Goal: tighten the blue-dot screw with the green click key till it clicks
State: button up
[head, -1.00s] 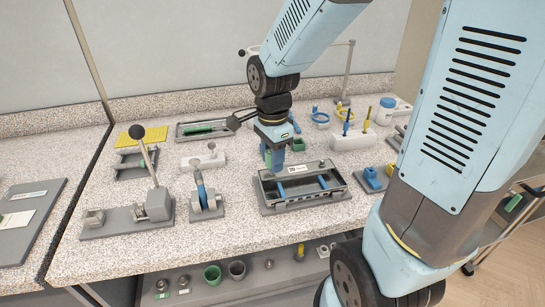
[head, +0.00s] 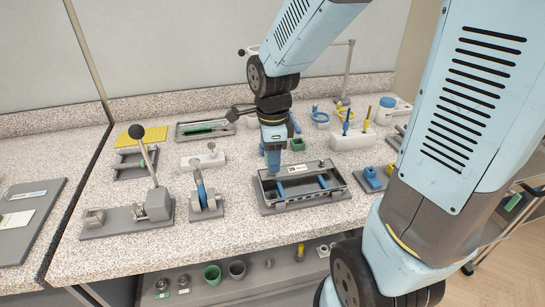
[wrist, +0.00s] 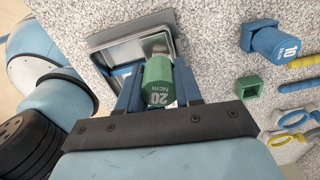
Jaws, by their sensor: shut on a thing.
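My gripper (head: 272,160) points down over the left end of the grey fixture tray (head: 300,200). It is shut on the green click key (wrist: 158,85), marked 20 Ncm, which sits between its blue fingers in the wrist view. The key's lower end is hidden, so I cannot tell whether it touches a screw. The tray (wrist: 105,42) also shows in the wrist view, beyond the key. Blue bars lie in the tray in the head view. I cannot make out the blue-dot screw.
A blue 10 Ncm key (wrist: 278,45) stands right of the tray, and an empty green socket (head: 297,144) behind it. Blue and yellow drivers stand in a white block (head: 350,142). A lever press (head: 155,200) and a blue clamp (head: 202,190) stand left.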

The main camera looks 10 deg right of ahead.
jog(key=o, duration=0.9)
jog(key=shift+c, duration=0.2)
jog(key=n, duration=0.5)
jog(key=shift+n, duration=0.3)
jog(key=n, duration=0.4)
jog(key=shift+w+a+n, duration=0.1)
jog(key=shift+n, duration=0.2)
jog(key=n, duration=0.5)
jog(key=shift+a+n, duration=0.1)
jog(key=shift+n, duration=2.7)
